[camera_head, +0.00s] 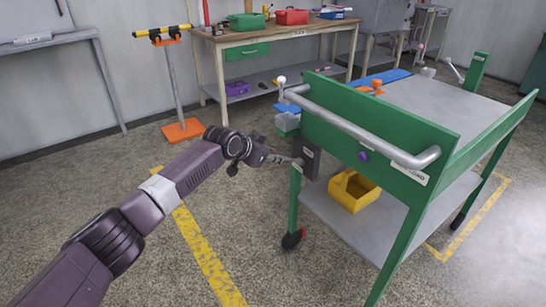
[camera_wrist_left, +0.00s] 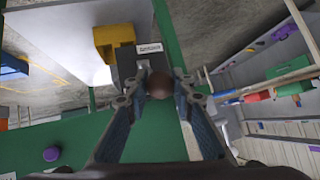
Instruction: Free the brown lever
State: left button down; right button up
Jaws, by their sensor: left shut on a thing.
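The brown lever shows in the left wrist view as a round dark brown knob (camera_wrist_left: 160,84) between the two fingers of my left gripper (camera_wrist_left: 158,90). The gripper is shut on this knob. Behind it is a dark grey box (camera_wrist_left: 126,64) with a white label, on the green cart end. In the head view my left gripper (camera_head: 292,160) reaches the dark box (camera_head: 311,158) at the cart's near left corner post. The lever itself is hidden there. My right gripper is in neither view.
The green cart (camera_head: 375,134) has a grey push handle (camera_head: 350,125) and a purple knob (camera_head: 363,156). A yellow bin (camera_head: 352,190) sits on its lower shelf. A workbench (camera_head: 270,35) and an orange-based stand (camera_head: 183,130) are behind. The floor left of the cart is clear.

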pick_arm(q)
jog(key=shift+r, duration=0.15)
jog(key=c, duration=1.7)
grip_release()
jog(key=shift+d, duration=0.1)
jog(key=shift+o, duration=0.4)
jog(key=v, duration=1.2)
